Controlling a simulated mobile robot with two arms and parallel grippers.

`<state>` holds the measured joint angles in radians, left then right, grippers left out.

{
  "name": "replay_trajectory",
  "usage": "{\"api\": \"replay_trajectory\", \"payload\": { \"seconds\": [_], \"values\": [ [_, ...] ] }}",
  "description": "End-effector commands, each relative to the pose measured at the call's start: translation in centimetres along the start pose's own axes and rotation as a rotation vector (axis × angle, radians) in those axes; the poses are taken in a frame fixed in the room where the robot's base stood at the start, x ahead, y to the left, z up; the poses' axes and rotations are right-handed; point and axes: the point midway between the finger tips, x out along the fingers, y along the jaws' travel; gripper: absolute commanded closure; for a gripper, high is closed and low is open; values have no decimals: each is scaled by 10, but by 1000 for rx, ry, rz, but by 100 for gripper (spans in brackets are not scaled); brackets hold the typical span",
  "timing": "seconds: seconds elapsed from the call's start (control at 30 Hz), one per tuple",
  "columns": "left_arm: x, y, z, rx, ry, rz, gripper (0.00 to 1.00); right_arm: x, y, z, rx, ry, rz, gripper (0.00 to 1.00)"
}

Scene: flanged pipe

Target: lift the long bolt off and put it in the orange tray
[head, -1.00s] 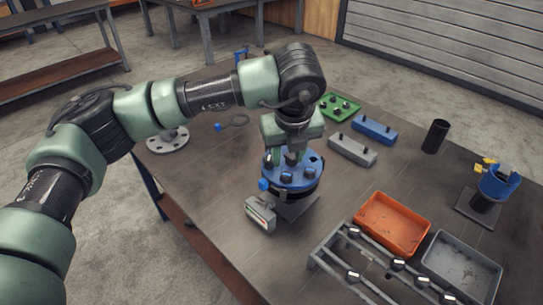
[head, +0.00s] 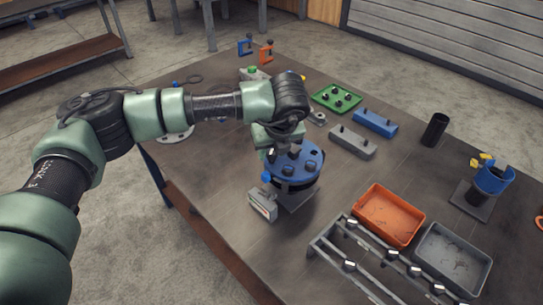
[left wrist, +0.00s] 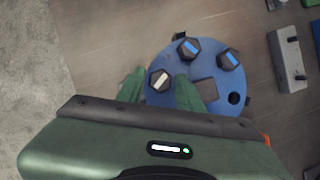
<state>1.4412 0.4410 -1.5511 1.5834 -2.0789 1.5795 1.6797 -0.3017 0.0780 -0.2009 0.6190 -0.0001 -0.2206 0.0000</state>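A blue round flange (head: 312,160) stands on the bench with several dark hex bolts in it. In the left wrist view the flange (left wrist: 257,75) shows a bolt with a white-marked head (left wrist: 160,80), two bolts with blue-marked heads (left wrist: 188,48) (left wrist: 228,58), and an open hole. I cannot tell from head size which bolt is the long one. My left gripper (head: 270,152) is over the flange's left side. Its green fingers (left wrist: 168,90) are apart, with the white-marked bolt between them and no clear contact. The orange tray (head: 388,214) is empty. My right gripper is out of view.
A grey tray (head: 452,262) sits beside the orange one, and a metal rack (head: 345,265) with several bolts stands in front. A small grey gauge box (head: 262,205) is close to the flange. A black cup (head: 434,130) and a blue holder (head: 492,180) are at right.

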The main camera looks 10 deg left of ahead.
Motion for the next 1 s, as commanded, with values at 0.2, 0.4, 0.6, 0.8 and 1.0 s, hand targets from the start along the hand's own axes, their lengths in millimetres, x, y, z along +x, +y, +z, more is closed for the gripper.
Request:
{"api": "replay_trajectory", "payload": {
  "seconds": [0.2, 0.4, 0.6, 0.8, 1.0],
  "values": [
    [-1, 0, 0, 1, 0, -1, 100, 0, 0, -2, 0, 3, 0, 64],
    [-1, -1, 0, 0, -1, -2, 100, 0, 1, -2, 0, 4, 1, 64],
    [-6, -1, 3, -1, -2, -3, 100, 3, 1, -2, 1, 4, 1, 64],
    [-27, -1, 12, 0, -4, -6, 100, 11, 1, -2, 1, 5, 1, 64],
    [-64, -2, 27, -1, -5, -6, 100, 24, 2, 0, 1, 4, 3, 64]
  ]
}}
